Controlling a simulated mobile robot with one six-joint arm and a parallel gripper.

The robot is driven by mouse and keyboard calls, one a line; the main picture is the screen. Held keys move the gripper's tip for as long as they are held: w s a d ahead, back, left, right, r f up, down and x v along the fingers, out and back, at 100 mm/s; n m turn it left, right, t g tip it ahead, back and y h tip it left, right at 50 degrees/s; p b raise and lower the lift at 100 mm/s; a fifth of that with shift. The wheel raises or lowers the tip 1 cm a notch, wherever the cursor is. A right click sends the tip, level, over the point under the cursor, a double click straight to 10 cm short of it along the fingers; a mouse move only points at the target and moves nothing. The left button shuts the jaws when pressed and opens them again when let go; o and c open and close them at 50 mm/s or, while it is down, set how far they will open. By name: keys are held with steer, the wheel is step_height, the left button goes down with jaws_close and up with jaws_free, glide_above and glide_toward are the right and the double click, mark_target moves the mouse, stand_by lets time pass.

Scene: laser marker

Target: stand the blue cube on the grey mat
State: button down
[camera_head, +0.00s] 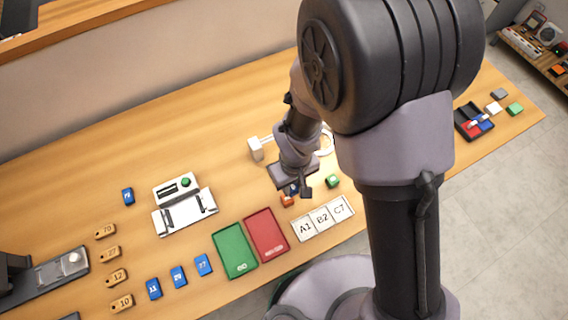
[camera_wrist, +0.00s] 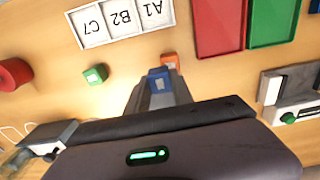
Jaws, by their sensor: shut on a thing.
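The blue cube (camera_wrist: 160,80) is between the fingertips of my gripper (camera_wrist: 160,86) in the wrist view. In the head view my gripper (camera_head: 296,190) is low over the bench, and the cube (camera_head: 290,189) is partly hidden by it. My gripper is shut on the blue cube; I cannot tell whether the cube touches the bench. I cannot make out a grey mat for certain; my arm covers part of the bench. A small grey piece (camera_head: 499,93) lies at the far right end.
An orange cube (camera_wrist: 170,60) is just beyond the blue cube, and a green cube (camera_wrist: 95,73) is to its left. The labelled white board (camera_head: 323,218), red tray (camera_head: 267,234) and green tray (camera_head: 234,250) are close by. A red round thing (camera_wrist: 14,74) shows at the wrist view's left.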

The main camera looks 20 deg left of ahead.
steer(key=w+a, duration=0.1)
steer(key=w, duration=0.1)
steer(key=w+a, duration=0.3)
steer(key=w, duration=0.1)
steer(key=shift+a+f, duration=0.4)
steer(key=f, duration=0.1)
steer(key=f+b, duration=0.1)
steer(key=f, duration=0.1)
steer(key=shift+w+a+f, duration=0.25)
steer(key=shift+f, duration=0.05)
steer(key=shift+f+b, duration=0.2)
steer(key=shift+b, duration=0.2)
steer(key=c, duration=1.1)
jaws_free()
steer(key=shift+r, duration=0.1)
